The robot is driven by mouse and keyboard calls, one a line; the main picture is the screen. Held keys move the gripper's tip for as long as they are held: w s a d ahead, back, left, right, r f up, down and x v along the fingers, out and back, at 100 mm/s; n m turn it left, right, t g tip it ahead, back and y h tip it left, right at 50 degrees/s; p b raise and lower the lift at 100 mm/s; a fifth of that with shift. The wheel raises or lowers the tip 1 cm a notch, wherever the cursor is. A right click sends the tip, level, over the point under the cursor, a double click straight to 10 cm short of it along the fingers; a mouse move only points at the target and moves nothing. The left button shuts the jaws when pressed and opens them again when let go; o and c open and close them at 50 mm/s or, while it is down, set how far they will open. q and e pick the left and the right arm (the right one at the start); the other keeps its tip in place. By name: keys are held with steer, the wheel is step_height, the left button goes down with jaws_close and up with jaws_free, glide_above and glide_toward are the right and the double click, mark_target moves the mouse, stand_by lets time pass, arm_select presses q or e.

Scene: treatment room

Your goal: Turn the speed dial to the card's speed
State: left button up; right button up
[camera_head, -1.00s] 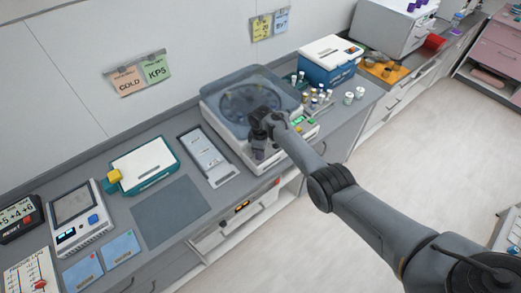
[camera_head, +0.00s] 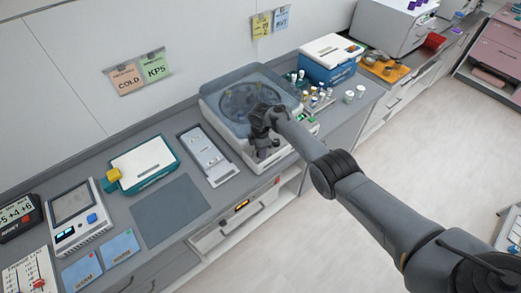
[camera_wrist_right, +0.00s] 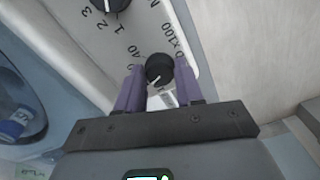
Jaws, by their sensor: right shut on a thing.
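The centrifuge (camera_head: 226,133), a white unit with a clear blue-grey lid, stands mid-counter. My right gripper (camera_head: 262,154) is at its front panel. In the right wrist view the purple fingers of my right gripper (camera_wrist_right: 158,84) are shut on a black dial (camera_wrist_right: 157,69) with a white pointer mark, on a panel marked x100. The dial's face shows between the fingertips; part of its scale is hidden. A second black dial (camera_wrist_right: 110,3), beside the numbers 1, 2, 3, is cut off at the top. Wall cards hang behind: COLD (camera_head: 128,80), KPS (camera_head: 155,68), yellow (camera_head: 262,25), blue (camera_head: 281,19). I cannot read a speed on them.
A blue and white box (camera_head: 328,62) and several small vials stand right of the centrifuge. Left are a grey tray (camera_head: 207,155), a teal-edged white box (camera_head: 143,163), a dark mat (camera_head: 170,210) and a scale-like device (camera_head: 78,218). The floor in front is clear.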

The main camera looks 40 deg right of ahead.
stand_by(0.3)
steer(key=o, duration=1)
step_height(320, 180, up, 11)
steer(key=p, duration=0.3)
steer(key=shift+f, duration=0.1)
steer(key=shift+f, duration=0.15)
